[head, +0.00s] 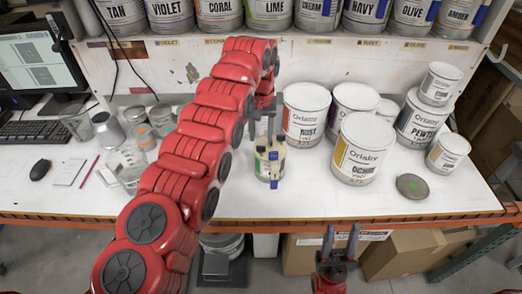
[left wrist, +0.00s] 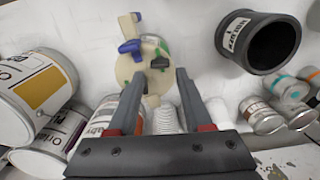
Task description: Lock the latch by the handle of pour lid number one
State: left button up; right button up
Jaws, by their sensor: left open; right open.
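A small can with a cream pour lid (head: 270,154) stands near the middle of the bench. The lid has blue parts, one low on its front side (head: 274,184). My left gripper (head: 263,128) is open and empty, just behind and above the lid. My right gripper (head: 341,236) is open and empty, in front of the bench edge.
A loose round grey lid (head: 412,186) lies by the front. Glassware and jars (head: 128,165) are at left. A dark cup (left wrist: 232,45) shows in the left wrist view. The front bench strip is mostly clear.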

aim_at(261, 146)
pick_arm(q)
jog(key=shift+f+p, duration=0.6)
jog(key=shift+f, duration=1.45)
jog(key=shift+c, duration=0.2)
grip_shut()
